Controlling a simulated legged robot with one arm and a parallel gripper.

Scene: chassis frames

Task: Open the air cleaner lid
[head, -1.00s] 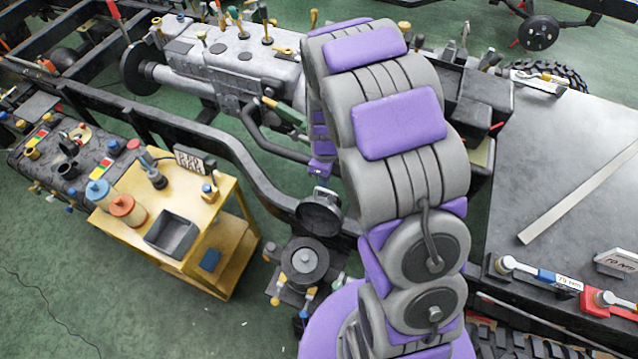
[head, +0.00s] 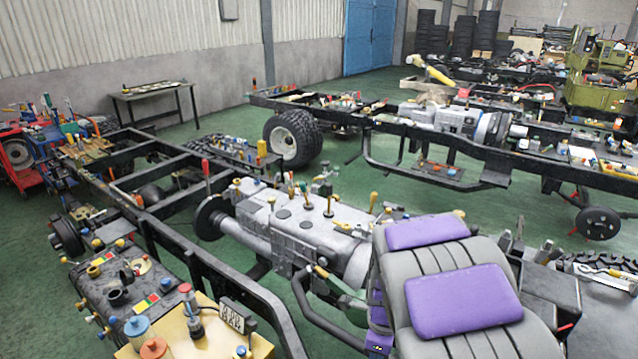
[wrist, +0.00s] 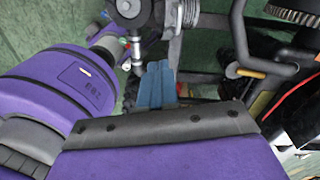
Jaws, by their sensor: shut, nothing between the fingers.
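The air cleaner is out of frame in the head view. In the wrist view, a dark round part (wrist: 130,9) with a pale centre is cut off by the top edge; I cannot tell whether it belongs to the air cleaner or its lid. My gripper (wrist: 155,84) shows in the wrist view as two blue fingers side by side, closed with nothing between them. It is below the round part in the picture and appears apart from it. In the head view my grey and purple arm fills the lower right, and my gripper is hidden.
A ribbed hose (wrist: 190,13) and a bent black pipe (wrist: 240,35) are near the gripper. Green floor (head: 225,122) is free farther back.

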